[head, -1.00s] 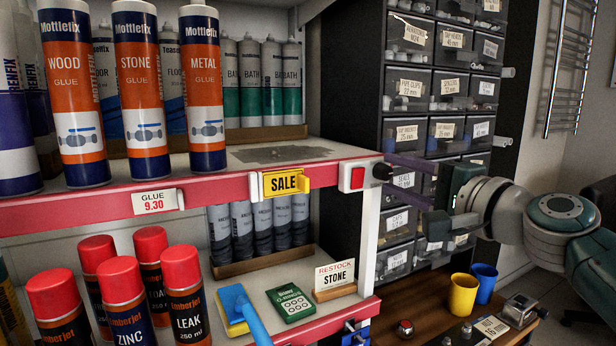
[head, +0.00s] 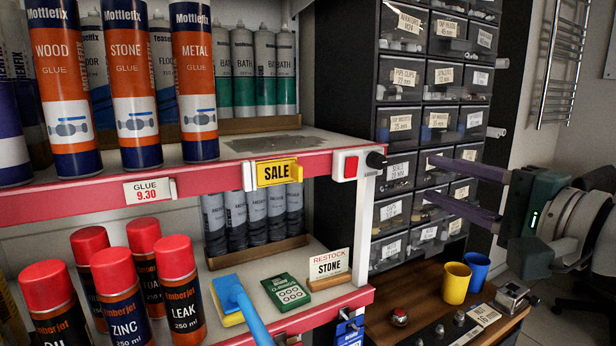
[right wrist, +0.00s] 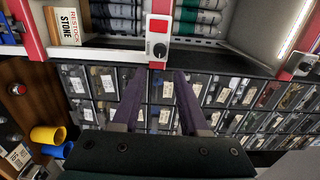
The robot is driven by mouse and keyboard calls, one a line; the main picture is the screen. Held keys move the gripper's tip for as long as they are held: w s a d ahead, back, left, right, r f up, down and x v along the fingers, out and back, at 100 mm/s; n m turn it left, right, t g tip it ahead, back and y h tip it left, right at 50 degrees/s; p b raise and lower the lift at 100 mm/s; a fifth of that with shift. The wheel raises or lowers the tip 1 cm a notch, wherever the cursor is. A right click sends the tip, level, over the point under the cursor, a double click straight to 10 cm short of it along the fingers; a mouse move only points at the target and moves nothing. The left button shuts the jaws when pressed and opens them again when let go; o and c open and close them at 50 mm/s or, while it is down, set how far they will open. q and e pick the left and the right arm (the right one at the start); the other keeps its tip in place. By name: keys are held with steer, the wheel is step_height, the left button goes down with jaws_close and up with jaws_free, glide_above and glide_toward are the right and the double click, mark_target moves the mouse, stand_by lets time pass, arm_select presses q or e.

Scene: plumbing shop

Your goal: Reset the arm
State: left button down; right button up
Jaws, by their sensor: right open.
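My right gripper (head: 446,184) is at the right of the head view, its two purple fingers pointing left towards the dark drawer cabinet. The fingers are apart with nothing between them. In the right wrist view the same gripper (right wrist: 155,78) shows both fingers spread in front of the labelled drawers, below the shelf post with the red switch (right wrist: 159,26). I cannot tell whether the fingertips touch anything. My left gripper is not in view.
The red-edged shelf (head: 230,178) holds glue tubes and a yellow SALE tag (head: 277,172); spray cans stand below. The drawer cabinet (head: 402,124) stands behind the gripper. Yellow (head: 456,283) and blue (head: 476,270) cups stand on the wooden bench under the arm.

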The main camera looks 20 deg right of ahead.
steer(key=shift+a, duration=0.1)
steer(key=s+a+f+n+g+y+p, duration=0.2)
steer(key=s+a+n+g+p, duration=0.15)
steer(key=a+n, duration=0.3)
steer(key=s+a+f+n+g+y+p, duration=0.1)
steer(key=s+a+f+n+g+p, duration=0.15)
steer(key=s+a+n+g, duration=0.35)
steer(key=s+a+r+n+g+h+p, duration=0.15)
steer(key=s+n+g+h+p, duration=0.45)
steer(key=s, duration=0.7)
step_height(320, 180, up, 37)
steer(key=t+y+p, duration=0.1)
steer(key=p, duration=3.7)
steer(key=shift+a+f+n+y, duration=0.2)
steer(key=shift+n+y, duration=0.1)
steer(key=shift+n, duration=0.05)
